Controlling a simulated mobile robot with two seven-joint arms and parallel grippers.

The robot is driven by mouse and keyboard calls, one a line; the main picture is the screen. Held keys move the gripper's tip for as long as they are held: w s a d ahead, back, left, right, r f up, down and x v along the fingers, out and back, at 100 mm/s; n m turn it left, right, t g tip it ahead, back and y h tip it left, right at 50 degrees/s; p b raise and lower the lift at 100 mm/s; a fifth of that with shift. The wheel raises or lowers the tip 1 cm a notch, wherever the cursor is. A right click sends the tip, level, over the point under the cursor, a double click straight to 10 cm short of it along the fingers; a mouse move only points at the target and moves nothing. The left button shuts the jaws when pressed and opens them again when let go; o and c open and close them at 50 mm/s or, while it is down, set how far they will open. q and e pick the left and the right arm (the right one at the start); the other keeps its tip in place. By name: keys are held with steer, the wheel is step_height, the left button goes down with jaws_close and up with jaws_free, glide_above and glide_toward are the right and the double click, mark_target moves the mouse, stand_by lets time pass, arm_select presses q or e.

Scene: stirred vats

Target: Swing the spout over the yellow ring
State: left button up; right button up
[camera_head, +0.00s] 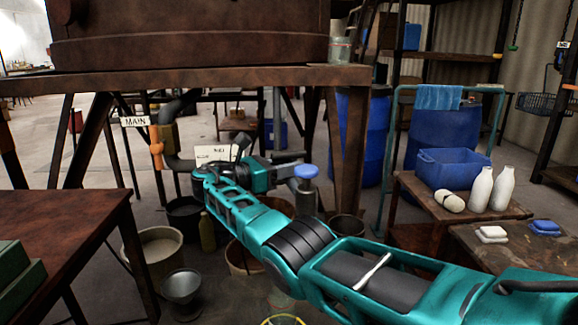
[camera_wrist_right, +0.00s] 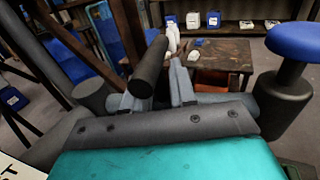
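My right gripper (camera_wrist_right: 158,92) shows best in the wrist view, with a finger on each side of a dark round bar (camera_wrist_right: 150,66), which seems to be a handle on the pipework. Whether the fingers press on it I cannot tell. In the head view the right gripper (camera_head: 243,148) reaches in under the rusty vat's stand, beside the grey pipe with a blue knob (camera_head: 306,172); the knob also shows in the wrist view (camera_wrist_right: 297,42). The yellow ring (camera_head: 283,319) is partly cut off at the bottom edge. The spout's outlet is hidden behind my arm. My left gripper is out of view.
The rusty vat (camera_head: 190,35) stands on a metal frame (camera_head: 200,79). An orange valve handle (camera_head: 156,150) is below the MAIN sign (camera_head: 135,121). Buckets (camera_head: 155,247) stand on the floor. A table (camera_head: 70,225) is at left; a bench with white bottles (camera_head: 481,188) is at right.

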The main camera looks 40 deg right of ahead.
steer(key=shift+o, duration=0.9)
steer(key=shift+r, duration=0.1)
arm_select(q)
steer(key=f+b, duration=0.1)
steer(key=b, duration=0.1)
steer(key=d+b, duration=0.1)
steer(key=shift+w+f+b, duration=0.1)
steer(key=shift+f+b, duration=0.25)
arm_select(e)
steer(key=a, duration=0.7)
steer(key=shift+w+a, duration=0.2)
steer(key=shift+w, duration=0.2)
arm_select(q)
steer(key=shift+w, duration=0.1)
arm_select(e)
steer(key=shift+c, duration=0.3)
